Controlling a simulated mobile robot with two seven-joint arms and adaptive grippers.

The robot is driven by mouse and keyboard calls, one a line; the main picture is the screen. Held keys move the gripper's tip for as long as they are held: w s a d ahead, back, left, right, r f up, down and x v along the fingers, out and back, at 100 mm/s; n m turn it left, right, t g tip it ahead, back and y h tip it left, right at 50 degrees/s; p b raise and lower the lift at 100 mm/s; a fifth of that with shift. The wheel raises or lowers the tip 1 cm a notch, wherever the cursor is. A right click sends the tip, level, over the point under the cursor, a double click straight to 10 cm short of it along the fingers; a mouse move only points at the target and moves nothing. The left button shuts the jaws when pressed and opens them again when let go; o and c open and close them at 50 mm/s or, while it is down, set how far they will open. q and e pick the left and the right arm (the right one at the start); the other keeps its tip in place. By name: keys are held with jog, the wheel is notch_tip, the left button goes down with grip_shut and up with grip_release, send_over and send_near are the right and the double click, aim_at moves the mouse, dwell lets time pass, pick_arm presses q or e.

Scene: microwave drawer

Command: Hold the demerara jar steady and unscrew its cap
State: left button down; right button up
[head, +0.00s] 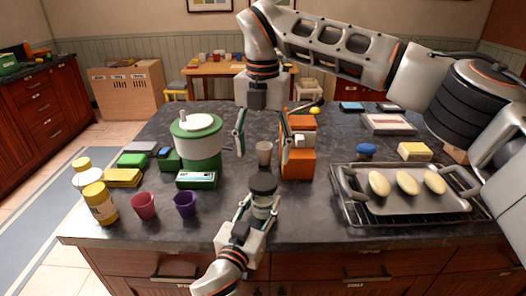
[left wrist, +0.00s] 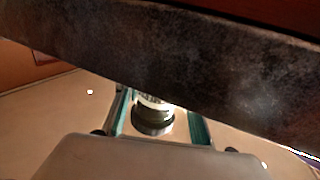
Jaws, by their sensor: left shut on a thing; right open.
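The demerara jar (head: 262,203) is a small clear jar with a dark cap (head: 263,183), upright near the counter's front edge in the head view. My left gripper (head: 260,209) is shut around the jar's body from the front. In the left wrist view the jar (left wrist: 153,118) sits between the teal fingers. Whether its base touches the counter is hidden. My right gripper (head: 263,150) is open and points down above the jar, its two fingers spread wide on either side. The cap is below these fingertips and appears apart from them.
A green-and-white canister (head: 197,142), a purple cup (head: 185,204) and a pink cup (head: 143,206) are left. A tray (head: 390,208) on a rack is right.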

aim_at(263, 181)
jog(key=m, duration=0.5)
jog(key=shift+m, duration=0.4)
jog(key=m, duration=1)
jog(key=shift+m, duration=0.3)
jog(key=m, duration=0.7)
jog(key=shift+f, duration=4.05)
